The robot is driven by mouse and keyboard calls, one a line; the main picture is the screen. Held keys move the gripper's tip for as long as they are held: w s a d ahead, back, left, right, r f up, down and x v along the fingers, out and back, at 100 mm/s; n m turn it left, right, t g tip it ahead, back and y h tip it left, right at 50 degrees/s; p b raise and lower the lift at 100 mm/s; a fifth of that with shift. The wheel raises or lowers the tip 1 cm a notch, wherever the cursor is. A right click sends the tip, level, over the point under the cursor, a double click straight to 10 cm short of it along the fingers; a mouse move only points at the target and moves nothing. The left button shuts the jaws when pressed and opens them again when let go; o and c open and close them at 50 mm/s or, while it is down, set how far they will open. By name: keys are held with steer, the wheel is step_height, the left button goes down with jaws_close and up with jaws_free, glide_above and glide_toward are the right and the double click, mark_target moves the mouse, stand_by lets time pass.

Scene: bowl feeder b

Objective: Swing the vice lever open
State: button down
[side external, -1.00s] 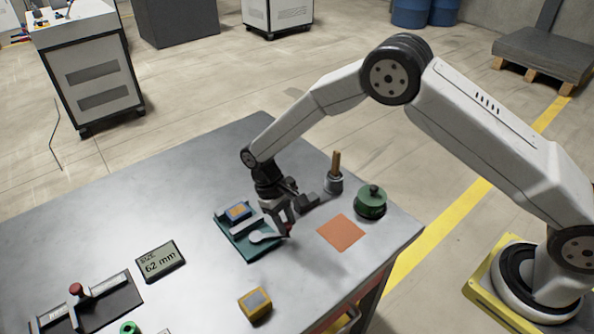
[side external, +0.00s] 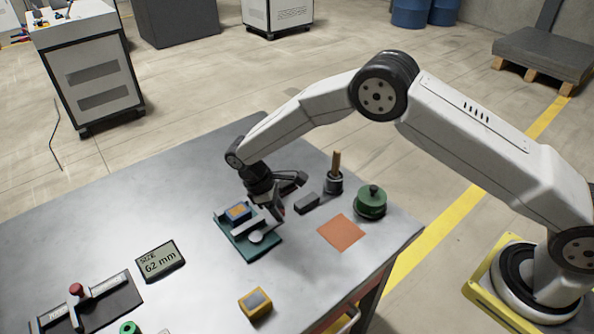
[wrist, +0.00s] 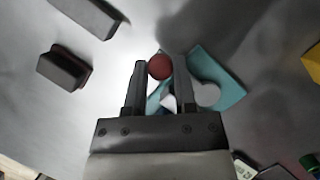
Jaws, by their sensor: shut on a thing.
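The vice has a teal base (side external: 261,251), which also shows in the wrist view (wrist: 226,72). A blue block with an orange top (side external: 238,211) sits at its back beside a light grey jaw. The lever's pale round pivot (side external: 256,237) is on the near part of the base; it also shows in the wrist view (wrist: 207,95). The lever's red ball knob (wrist: 159,66) is between my gripper's fingers (wrist: 159,72), which are shut on it. In the side view my gripper (side external: 275,213) is low over the vice's right side and hides most of the lever.
A dark grey block (side external: 307,202), a pot with a wooden handle (side external: 334,181) and a green lidded pot (side external: 370,202) stand to the right. An orange square (side external: 341,232) lies nearby. A yellow block (side external: 255,305) is in front; a size display (side external: 160,261) is left.

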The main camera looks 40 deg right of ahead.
steer(key=shift+w+r, duration=0.1)
steer(key=shift+w, duration=0.1)
steer(key=shift+c, duration=2.1)
jaws_free()
steer(key=shift+s, duration=0.1)
steer(key=v, duration=0.7)
steer(key=shift+r, duration=0.4)
steer(key=s+d+r+m+t+y, duration=0.3)
steer(key=s+d+r+m, duration=0.25)
steer(key=s+d, duration=0.35)
steer(key=s+d+m+t, duration=0.1)
steer(key=s+d+m, duration=0.1)
steer(key=s, duration=0.4)
steer(key=s+d+r+m+t, duration=0.1)
steer(key=s+d, duration=0.4)
steer(key=s, duration=0.2)
steer(key=shift+d+r+m+t, duration=0.2)
steer(key=shift+r+m+t, duration=0.05)
steer(key=shift+m+t, duration=0.15)
